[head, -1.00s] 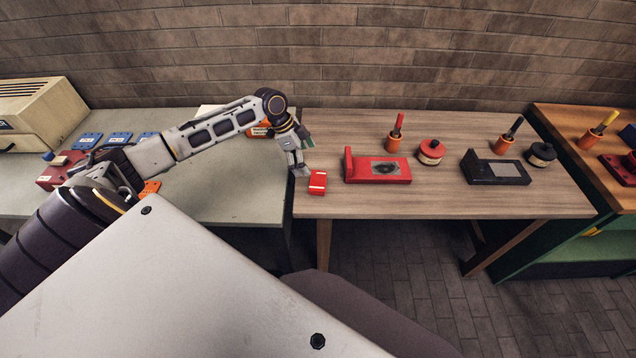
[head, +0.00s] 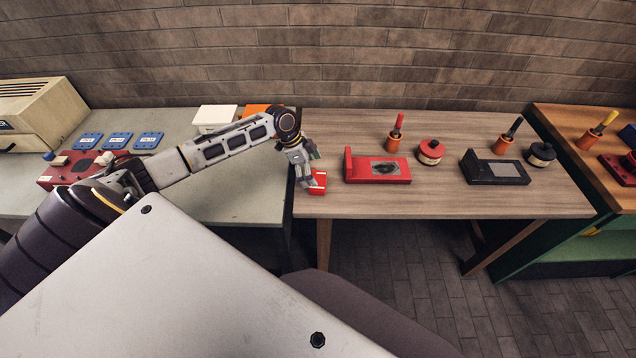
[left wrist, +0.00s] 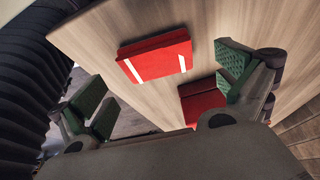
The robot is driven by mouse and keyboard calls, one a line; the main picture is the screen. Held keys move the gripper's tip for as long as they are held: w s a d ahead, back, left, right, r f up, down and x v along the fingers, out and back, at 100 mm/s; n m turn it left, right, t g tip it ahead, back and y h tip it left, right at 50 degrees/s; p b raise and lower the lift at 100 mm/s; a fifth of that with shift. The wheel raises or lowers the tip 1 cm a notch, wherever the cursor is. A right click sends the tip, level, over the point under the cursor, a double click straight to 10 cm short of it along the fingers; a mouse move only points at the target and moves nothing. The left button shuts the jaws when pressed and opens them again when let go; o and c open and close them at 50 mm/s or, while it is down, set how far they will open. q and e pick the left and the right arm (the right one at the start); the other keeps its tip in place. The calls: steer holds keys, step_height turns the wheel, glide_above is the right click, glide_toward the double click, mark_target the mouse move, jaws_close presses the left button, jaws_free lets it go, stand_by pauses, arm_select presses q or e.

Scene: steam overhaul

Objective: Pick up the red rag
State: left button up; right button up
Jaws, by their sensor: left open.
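The red rag (head: 317,182) is a small folded red block with pale stripes. It lies at the left front corner of the wooden table. In the left wrist view the rag (left wrist: 157,57) lies flat on the wood, with two white stripes, ahead of and between the spread green-padded fingers. My left gripper (head: 308,182) is open just above and beside the rag, partly covering it in the head view; its fingers also show in the left wrist view (left wrist: 165,85). I cannot tell whether a finger touches the rag. My right gripper is not in view.
A red stand with a grey plate (head: 348,165) sits right of the rag, its edge also close in the left wrist view (left wrist: 203,100). Further right are a red round tin (head: 431,152) and a black stand (head: 476,170). The wooden table's front middle (head: 430,203) is clear.

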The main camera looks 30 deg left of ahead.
mark_target(317, 180)
arm_select(q)
steer(key=shift+x, duration=2.2)
steer(key=shift+s, duration=0.15)
steer(key=c, duration=0.9)
